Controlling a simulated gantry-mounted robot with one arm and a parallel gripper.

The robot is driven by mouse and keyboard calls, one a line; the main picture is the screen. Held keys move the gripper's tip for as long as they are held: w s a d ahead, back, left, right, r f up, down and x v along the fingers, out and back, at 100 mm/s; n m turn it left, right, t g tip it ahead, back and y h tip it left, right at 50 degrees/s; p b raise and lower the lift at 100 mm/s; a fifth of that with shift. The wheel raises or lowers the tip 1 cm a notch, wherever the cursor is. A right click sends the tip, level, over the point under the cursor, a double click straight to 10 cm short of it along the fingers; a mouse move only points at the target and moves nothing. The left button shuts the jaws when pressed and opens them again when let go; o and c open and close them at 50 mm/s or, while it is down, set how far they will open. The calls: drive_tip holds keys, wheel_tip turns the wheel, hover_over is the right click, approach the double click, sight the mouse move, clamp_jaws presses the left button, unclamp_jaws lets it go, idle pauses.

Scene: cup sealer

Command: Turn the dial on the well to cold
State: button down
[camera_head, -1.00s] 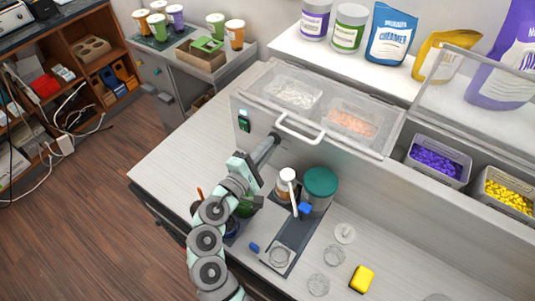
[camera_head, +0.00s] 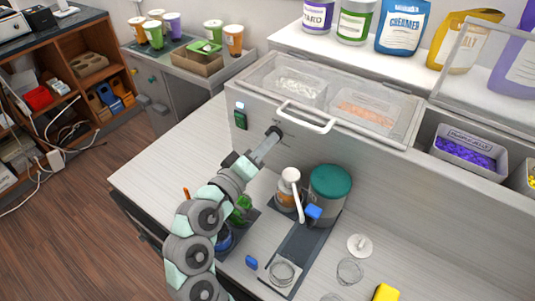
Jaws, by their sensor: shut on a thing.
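The well is a white-fronted unit with clear-lidded food bins at its top; its front panel (camera_head: 340,165) faces me. A small dark dial (camera_head: 275,130) sits on this panel, left of the white lid handle (camera_head: 303,117). My gripper (camera_head: 270,141) reaches up to the panel from below left, with its narrow fingers shut on the dial. The fingers cover most of the dial, so its marking and setting cannot be read.
A green-lit switch (camera_head: 240,116) is on the panel left of the dial. A brown pump bottle (camera_head: 288,189) and a green-lidded canister (camera_head: 330,195) stand on the counter right of my arm. Free counter (camera_head: 170,155) lies to the left.

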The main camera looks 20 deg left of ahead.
drive_tip(key=shift+f+m+b, duration=0.1)
drive_tip(key=shift+m+b, duration=1.8)
drive_tip(key=shift+b, duration=0.1)
drive_tip(key=c, duration=1.5)
unclamp_jaws()
drive_tip(key=p+v, duration=0.1)
drive_tip(key=v, duration=0.8)
drive_tip(key=shift+s+a, duration=0.1)
drive_tip(key=shift+s, duration=0.8)
